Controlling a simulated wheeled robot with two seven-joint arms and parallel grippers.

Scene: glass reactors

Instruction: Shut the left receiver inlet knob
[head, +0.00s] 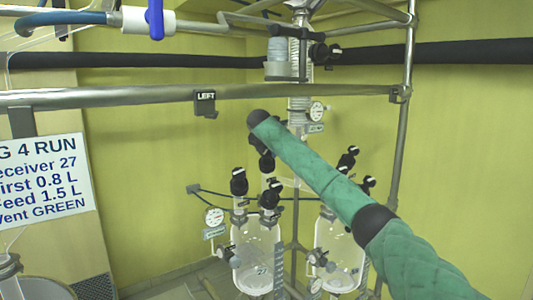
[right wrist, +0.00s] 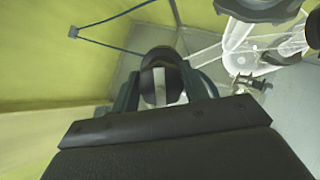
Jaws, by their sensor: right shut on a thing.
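My right arm reaches in from the right, and my right gripper (head: 264,154) is at its far end, above the left glass receiver (head: 257,262); the arm partly hides it. In the right wrist view my right gripper (right wrist: 160,92) has its fingers on both sides of a black knob with a pale bar (right wrist: 160,84) and is shut on it. Black knobs (head: 238,183) and (head: 270,196) stand on top of the left receiver. The head view does not show clearly which knob is held. My left gripper is not in view.
A second glass receiver (head: 338,262) stands to the right with its own black knobs (head: 347,160). A round gauge (head: 214,216) and a cable (head: 212,192) are beside the left receiver.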

